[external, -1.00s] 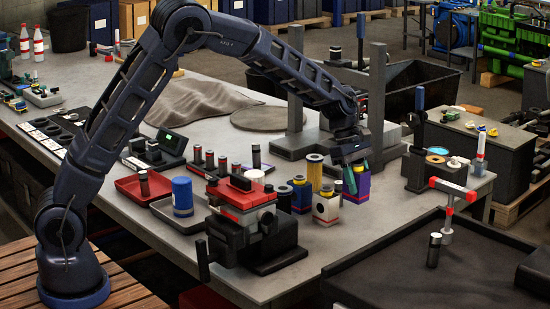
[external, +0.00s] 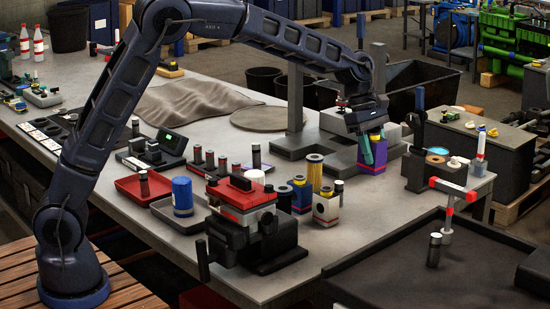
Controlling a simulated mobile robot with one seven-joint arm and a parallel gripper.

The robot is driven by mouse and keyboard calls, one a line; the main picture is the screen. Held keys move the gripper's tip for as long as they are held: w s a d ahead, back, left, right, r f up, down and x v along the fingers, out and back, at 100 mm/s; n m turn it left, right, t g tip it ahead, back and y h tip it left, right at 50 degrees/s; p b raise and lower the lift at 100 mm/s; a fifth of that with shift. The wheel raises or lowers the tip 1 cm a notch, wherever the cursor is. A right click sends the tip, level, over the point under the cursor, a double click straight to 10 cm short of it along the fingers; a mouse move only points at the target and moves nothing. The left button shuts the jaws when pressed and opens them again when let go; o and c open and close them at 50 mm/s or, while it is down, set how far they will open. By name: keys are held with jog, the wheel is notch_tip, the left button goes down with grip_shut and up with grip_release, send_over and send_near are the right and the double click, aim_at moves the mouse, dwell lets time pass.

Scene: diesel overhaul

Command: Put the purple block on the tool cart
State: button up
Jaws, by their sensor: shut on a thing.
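Filters and small blocks (external: 326,207) stand on the bench left of the held block. A red-and-black vise (external: 240,215) is nearer the front. A grey post (external: 295,95) rises behind. A red-tipped T-handle (external: 449,205) stands at the right. The dark top is mostly bare.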

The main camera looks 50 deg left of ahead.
jog(key=s+d+r, duration=0.2)
jog(key=s+d, duration=0.3)
jog(key=d, duration=0.3)
jog(key=s+d+r, duration=0.2)
jog(key=s+d, duration=0.2)
jog(key=d, duration=0.4)
notch_tip(320, 180, up, 4)
send_over(401, 288)
notch_tip(401, 288, down, 19)
jog(key=shift+w+f, duration=0.15)
jog(key=shift+f, duration=0.05)
jog(key=shift+f, duration=0.15)
jog(key=o, duration=1.3)
jog(key=v, duration=1.2)
jog(key=shift+a, duration=0.15)
